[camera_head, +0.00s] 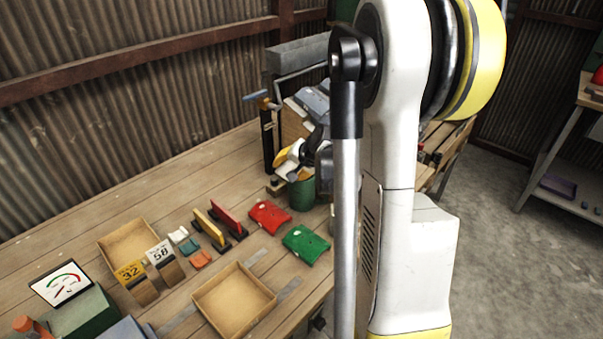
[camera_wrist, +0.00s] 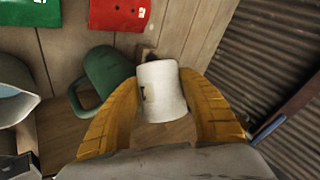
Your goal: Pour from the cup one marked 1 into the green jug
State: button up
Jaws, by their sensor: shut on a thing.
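A white cup (camera_wrist: 162,90) is between the two yellow fingers of my gripper (camera_wrist: 160,82) in the wrist view. A small dark mark shows on the cup's left side, partly cut off, so I cannot read it fully. The green jug (camera_wrist: 110,72) with its handle stands right beside the cup, left of my gripper in the wrist view. In the head view the green jug (camera_head: 302,193) stands at the table's back right, just below my gripper (camera_head: 289,153). My arm hides part of this area. The cup's tilt and contents are not clear.
A pale vessel (camera_wrist: 14,95) stands at the left of the wrist view. Red (camera_head: 270,215) and green (camera_head: 306,244) flat items lie in front of the jug. An upright post (camera_head: 268,140) stands behind.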

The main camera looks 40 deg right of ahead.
jog(key=shift+d+y, duration=0.1)
jog(key=shift+y, duration=0.2)
jog(key=shift+m+y, duration=0.4)
jog(key=shift+y, duration=0.1)
jog(key=shift+f, duration=0.15)
jog(key=shift+d+y+b, duration=0.1)
jog(key=shift+y+b, duration=0.2)
jog(key=shift+y, duration=0.2)
jog(key=shift+f+m, duration=0.1)
jog(key=shift+m, duration=0.2)
jog(key=shift+y+b, duration=0.3)
jog(key=shift+y, duration=0.2)
jog(key=shift+d+f, duration=0.1)
jog(key=shift+f, duration=0.05)
